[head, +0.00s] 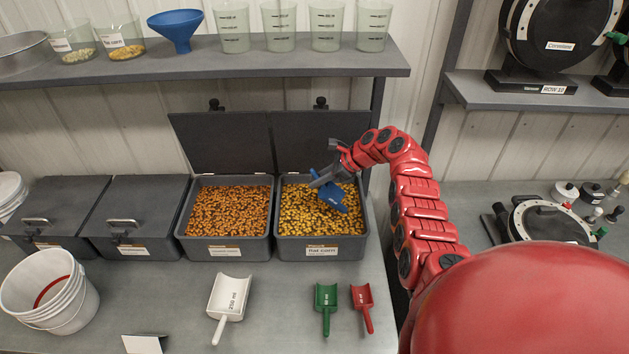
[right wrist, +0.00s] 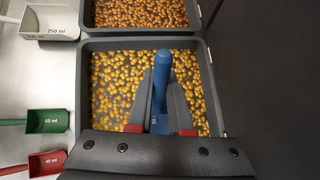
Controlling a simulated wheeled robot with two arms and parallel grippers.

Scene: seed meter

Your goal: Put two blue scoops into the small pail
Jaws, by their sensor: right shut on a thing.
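The blue scoop (head: 333,197) is over the open bin of yellow corn (head: 320,240), its bowl down at the corn. My right gripper (head: 322,180) is shut on its handle. In the right wrist view the blue handle (right wrist: 162,68) stands between the two fingers of the gripper (right wrist: 161,100). How much corn the bowl holds is hidden. The small white pail (head: 45,296), with a red line inside, stands at the front left of the bench; its bottom inside is not clear. My left gripper is not in view.
An open bin of orange seed (head: 222,208) and two lidded bins (head: 140,210) stand to the left. White (head: 228,297), green (head: 325,300) and red (head: 362,297) scoops lie in front. Raised lids (head: 320,140) stand behind the open bins, under a shelf (head: 200,62).

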